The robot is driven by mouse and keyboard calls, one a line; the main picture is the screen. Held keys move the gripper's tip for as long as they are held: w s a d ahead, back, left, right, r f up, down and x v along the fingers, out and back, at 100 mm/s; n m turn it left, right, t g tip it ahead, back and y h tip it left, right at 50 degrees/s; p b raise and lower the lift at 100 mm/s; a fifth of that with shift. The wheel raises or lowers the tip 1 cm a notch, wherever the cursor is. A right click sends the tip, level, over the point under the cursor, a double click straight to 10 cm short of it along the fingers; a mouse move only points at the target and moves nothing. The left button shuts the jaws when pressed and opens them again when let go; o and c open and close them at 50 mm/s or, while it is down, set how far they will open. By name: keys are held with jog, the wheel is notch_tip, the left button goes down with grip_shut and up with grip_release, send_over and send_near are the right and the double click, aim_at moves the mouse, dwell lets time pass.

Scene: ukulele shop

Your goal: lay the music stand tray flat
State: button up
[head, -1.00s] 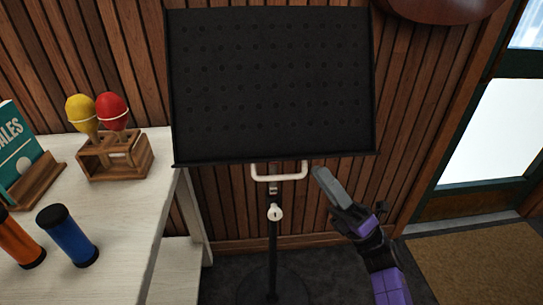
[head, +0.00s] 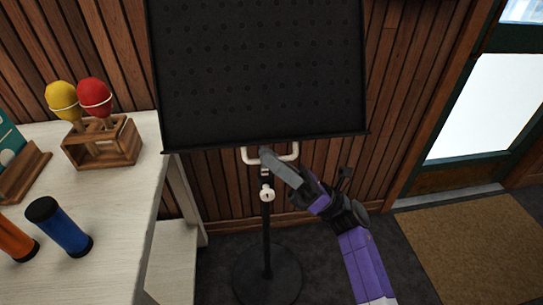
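The music stand tray (head: 262,75) is a black perforated panel, tilted steeply and facing me, at the top middle of the head view. A white U-shaped handle (head: 288,156) sticks out below its lower edge. The black pole (head: 267,230) carries a small white knob (head: 267,195) and stands on a round dark base (head: 268,275). My gripper (head: 270,158) is at the handle, its grey finger overlapping the handle's middle in the picture. I cannot tell whether it touches the handle or whether the fingers are apart.
A white counter (head: 120,195) on the left holds a wooden rack (head: 103,145) with yellow and red maracas, and blue (head: 60,227) and orange (head: 14,240) cylinders. A slatted wood wall (head: 400,90) stands behind. A brown mat (head: 470,245) lies by the door on the right.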

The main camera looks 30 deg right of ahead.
jog(key=shift+a+r, duration=0.1)
jog(key=shift+a, duration=0.05)
jog(key=shift+c, duration=0.4)
grip_shut()
dwell(1.0)
